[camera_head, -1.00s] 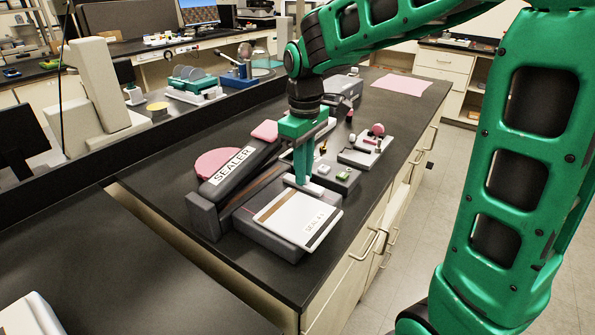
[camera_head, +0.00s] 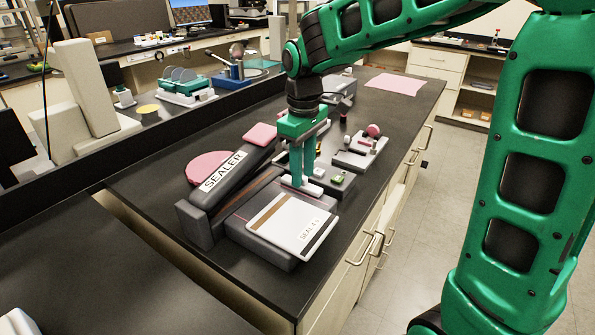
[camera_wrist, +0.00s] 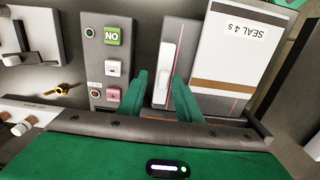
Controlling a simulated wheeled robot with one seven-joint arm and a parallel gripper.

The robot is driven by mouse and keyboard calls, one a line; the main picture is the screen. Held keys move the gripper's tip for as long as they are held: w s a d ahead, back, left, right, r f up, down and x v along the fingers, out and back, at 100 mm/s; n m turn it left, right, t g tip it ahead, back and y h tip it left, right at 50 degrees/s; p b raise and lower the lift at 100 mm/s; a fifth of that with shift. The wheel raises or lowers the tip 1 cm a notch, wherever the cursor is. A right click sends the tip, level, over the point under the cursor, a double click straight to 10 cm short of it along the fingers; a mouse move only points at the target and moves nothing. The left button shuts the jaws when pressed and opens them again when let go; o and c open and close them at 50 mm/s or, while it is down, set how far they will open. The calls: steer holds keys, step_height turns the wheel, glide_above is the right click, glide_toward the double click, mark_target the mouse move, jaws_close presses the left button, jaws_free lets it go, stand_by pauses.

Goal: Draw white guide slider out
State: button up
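The white guide slider (camera_wrist: 163,72) is a long pale block on a grey strip beside a red line, in the wrist view. In the head view the slider (camera_head: 301,186) lies at the back edge of the sealer's grey bed (camera_head: 262,243). My gripper (camera_wrist: 159,80) has its two green fingers apart, one on each side of the slider, with a visible gap at the left finger. The right finger is close to the slider; contact cannot be told. In the head view my gripper (camera_head: 302,182) points down over the slider and hides part of it.
A white pouch marked "SEAL 4 s" (camera_wrist: 240,55) lies beside the slider. A button panel (camera_wrist: 112,65) with a green ON button is on its other side. The dark sealer arm (camera_head: 235,165) stands left of my gripper. Bare bench shows in front.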

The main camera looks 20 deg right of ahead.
step_height(320, 180, up, 11)
steer(key=shift+f, duration=0.15)
stand_by(0.5)
stand_by(0.4)
